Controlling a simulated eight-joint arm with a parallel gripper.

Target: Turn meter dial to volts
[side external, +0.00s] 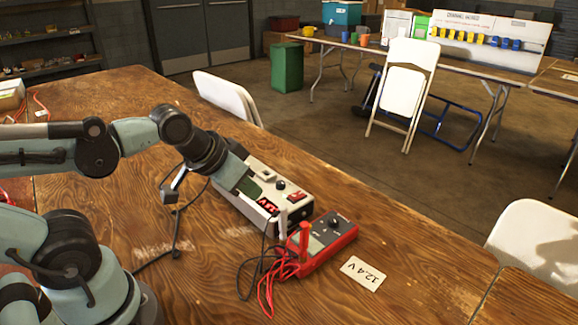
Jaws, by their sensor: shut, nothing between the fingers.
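The red meter (345,238) lies on the wooden table, with a grey face and a small dark dial (334,223) near its far end. The dial's setting is too small to read. A red upright probe-like piece (304,240) stands at the meter's left side, with red leads hanging below it. My gripper (282,228) reaches in from the left and points down, just left of the meter and apart from the dial. Its pale fingers look shut and empty. They partly cover the front of the power box.
A pale power box (262,185) with a red display and black knob stands behind the meter. Black and red leads (266,290) loop in front. The table's right part is clear. White folding chairs (228,100) stand beyond the edge.

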